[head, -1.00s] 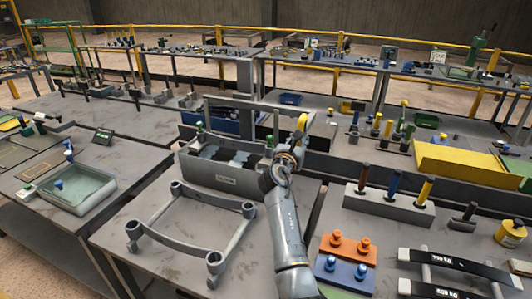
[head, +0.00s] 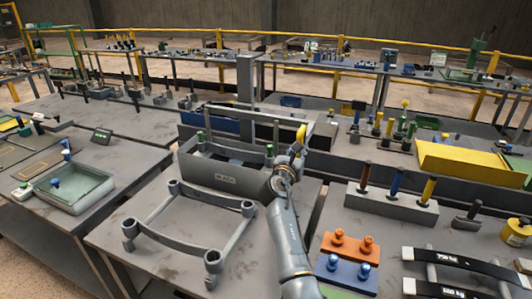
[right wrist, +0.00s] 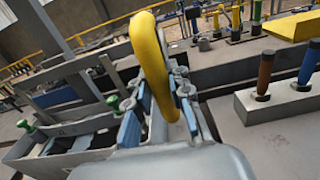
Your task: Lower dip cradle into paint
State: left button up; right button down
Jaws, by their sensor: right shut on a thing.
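The dip cradle is a grey frame with a crossbar (head: 245,113) and a yellow handle (head: 302,132) at its right side. My right gripper (head: 291,155) is shut on this handle, which also shows between the fingers in the right wrist view (right wrist: 150,62). The lower part of the cradle is inside the grey tank (head: 225,180) labelled BLACK, and the tank wall hides part of it. Dark paint shows only partly inside, so I cannot tell how deep the cradle sits. My left gripper is not in view.
A grey four-legged stand (head: 177,240) is on the bench in front of the tank. A tray of greenish liquid (head: 74,190) is at left.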

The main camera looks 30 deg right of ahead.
notch_tip(320, 180, down, 8)
jog(key=b, duration=0.5)
jog(key=shift+f, duration=0.25)
jog(key=shift+s+a+f, duration=0.1)
jog(key=shift+f, duration=0.05)
dwell(0.6)
jog(key=c, duration=1)
grip_release()
jog(key=shift+o, duration=0.4)
jog(key=shift+r, duration=0.3)
jog(key=shift+r, duration=0.1)
